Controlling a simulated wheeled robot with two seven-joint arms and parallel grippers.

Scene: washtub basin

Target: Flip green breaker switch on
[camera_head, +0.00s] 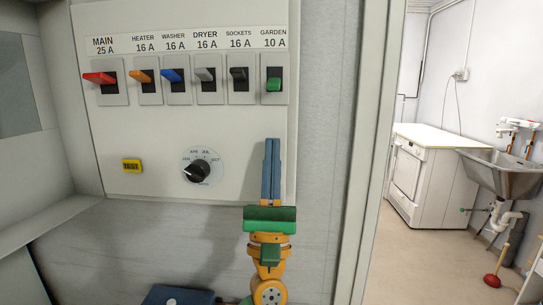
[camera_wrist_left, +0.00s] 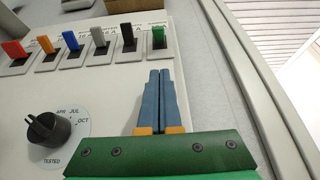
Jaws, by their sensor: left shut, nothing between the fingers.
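The green breaker switch (camera_head: 274,85) is the rightmost in the row, under the label GARDEN 10 A. Its lever sits low in its dark slot, while the other levers sit high in theirs. It also shows at the top of the left wrist view (camera_wrist_left: 158,38). My left gripper (camera_head: 272,145) points up at the panel, below the green switch and apart from it. Its blue fingers are closed together with nothing between them, which the left wrist view (camera_wrist_left: 160,74) also shows. My right gripper is not in view.
The red (camera_head: 99,78), orange (camera_head: 142,76), blue (camera_head: 172,76), grey (camera_head: 205,74) and black (camera_head: 238,73) switches line up left of the green one. A round dial (camera_head: 202,168) and yellow TEST button (camera_head: 132,166) are below.

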